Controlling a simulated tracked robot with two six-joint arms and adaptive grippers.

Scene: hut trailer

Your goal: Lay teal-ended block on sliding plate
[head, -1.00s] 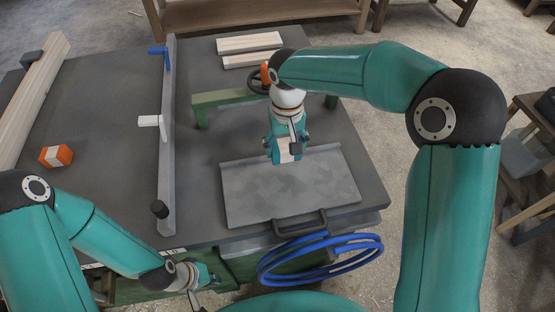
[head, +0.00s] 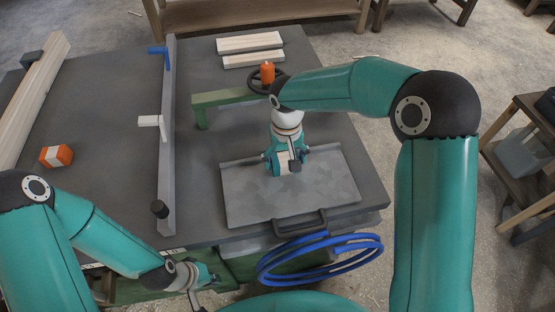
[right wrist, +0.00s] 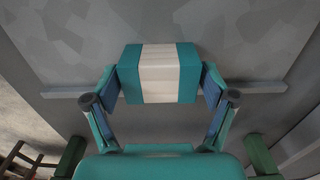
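The teal-ended block (right wrist: 160,72), pale in the middle with teal ends, is between the fingers of my right gripper (right wrist: 160,95) in the right wrist view. Both fingers press on its teal ends. In the head view, my right gripper (head: 287,168) is over the back part of the grey sliding plate (head: 290,200), and the block is mostly hidden under it. I cannot tell whether the block touches the plate. My left gripper (head: 200,290) is low at the table's front edge, its fingers mostly unclear.
A green bridge frame (head: 225,97) with a handwheel and orange knob (head: 267,72) stands behind the plate. A long fence (head: 167,180) runs left of it. An orange-ended block (head: 56,156) lies farther left. A black handle (head: 300,223) and blue hose (head: 320,262) are in front.

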